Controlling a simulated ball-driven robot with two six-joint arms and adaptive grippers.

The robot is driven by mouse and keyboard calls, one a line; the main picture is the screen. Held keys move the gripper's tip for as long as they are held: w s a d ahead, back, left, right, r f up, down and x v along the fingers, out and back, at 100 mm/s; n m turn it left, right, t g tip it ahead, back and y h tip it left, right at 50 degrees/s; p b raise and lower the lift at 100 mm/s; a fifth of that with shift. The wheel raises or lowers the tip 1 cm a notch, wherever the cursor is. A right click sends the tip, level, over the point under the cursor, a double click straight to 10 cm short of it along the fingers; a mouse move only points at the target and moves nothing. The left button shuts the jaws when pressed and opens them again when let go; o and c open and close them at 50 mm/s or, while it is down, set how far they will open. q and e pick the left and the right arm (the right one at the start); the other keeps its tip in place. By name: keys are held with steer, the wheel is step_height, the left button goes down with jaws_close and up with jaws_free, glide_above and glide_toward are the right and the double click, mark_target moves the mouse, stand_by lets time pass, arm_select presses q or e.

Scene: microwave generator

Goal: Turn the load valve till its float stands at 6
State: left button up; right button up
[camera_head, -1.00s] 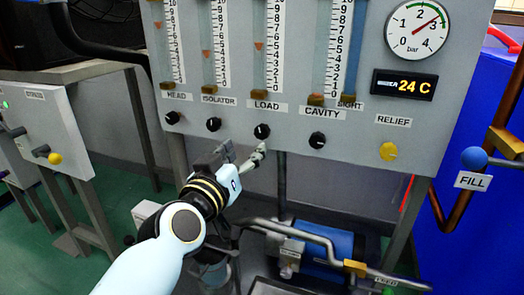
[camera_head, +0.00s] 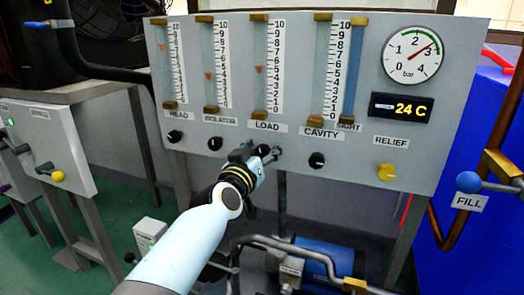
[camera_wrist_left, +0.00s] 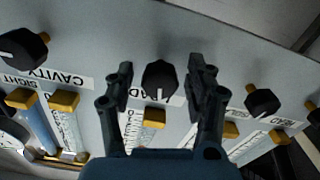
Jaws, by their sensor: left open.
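The load valve is a black knob (camera_wrist_left: 160,76) with a white pointer mark, under the LOAD label (camera_head: 263,125) on the grey panel. In the head view my left gripper mostly covers it. My left gripper (camera_head: 263,152) is at the knob, its fingers open. In the left wrist view the gripper's two dark fingers (camera_wrist_left: 161,85) stand either side of the knob, with a gap on each side. The load float (camera_head: 259,69) is a small orange marker in its tube, at about 5 on the scale (camera_head: 274,75). My right gripper is not in view.
The isolator knob (camera_head: 215,143) and cavity knob (camera_head: 316,160) flank the load knob on the panel. The yellow relief knob (camera_head: 386,172) is farther right. Below the panel are pipes and a blue cylinder (camera_head: 318,258).

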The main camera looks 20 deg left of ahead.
arm_select(q)
steer(key=c, duration=1.1)
steer(key=shift+n, duration=0.8)
jaws_close()
steer(key=o, duration=1.1)
jaws_free()
steer(key=s, duration=1.2)
steer(key=shift+a, duration=0.25)
